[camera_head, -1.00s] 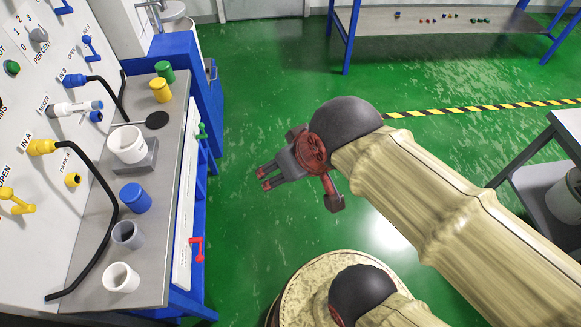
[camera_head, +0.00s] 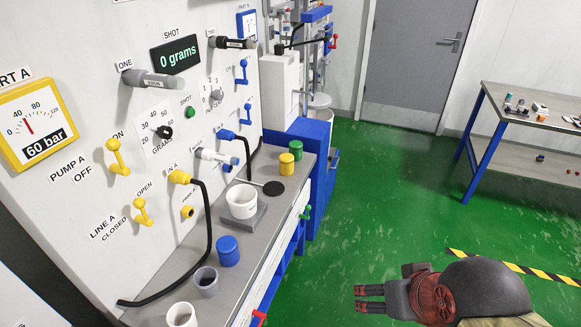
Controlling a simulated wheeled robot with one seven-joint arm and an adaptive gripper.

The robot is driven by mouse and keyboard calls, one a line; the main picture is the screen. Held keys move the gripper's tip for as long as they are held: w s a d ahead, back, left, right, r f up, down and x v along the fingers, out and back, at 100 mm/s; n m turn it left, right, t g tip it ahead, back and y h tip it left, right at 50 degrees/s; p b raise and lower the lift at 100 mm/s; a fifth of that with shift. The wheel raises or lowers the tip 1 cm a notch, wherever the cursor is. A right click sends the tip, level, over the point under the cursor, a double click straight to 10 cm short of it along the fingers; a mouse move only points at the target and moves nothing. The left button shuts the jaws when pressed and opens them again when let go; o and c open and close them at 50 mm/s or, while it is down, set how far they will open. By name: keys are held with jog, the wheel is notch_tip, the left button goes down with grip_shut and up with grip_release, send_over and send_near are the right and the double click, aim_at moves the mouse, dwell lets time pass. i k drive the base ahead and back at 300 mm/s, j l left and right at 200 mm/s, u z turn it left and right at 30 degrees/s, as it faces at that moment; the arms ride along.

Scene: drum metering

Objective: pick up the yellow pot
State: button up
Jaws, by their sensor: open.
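The yellow pot (camera_head: 286,164) is a small upright cylinder on the grey bench top (camera_head: 262,258), toward its far end. It stands just in front of a green pot (camera_head: 296,149) and behind a flat black disc (camera_head: 274,188). My gripper (camera_head: 360,298) is at the lower right, over the green floor, off the bench and well apart from the yellow pot. Its two dark fingers with red parts point left, with a gap between them and nothing in it.
A white cup (camera_head: 242,201) stands on a grey block, with a blue pot (camera_head: 228,250), a grey cup (camera_head: 206,281) and a white cup (camera_head: 181,315) nearer. Black hoses (camera_head: 206,225) arc from the panel (camera_head: 80,120) over the bench.

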aim_at(286, 161)
jog(key=i+u, duration=0.25)
jog(key=i, duration=0.4)
jog(key=i+l+u, duration=0.2)
jog(key=i, duration=0.4)
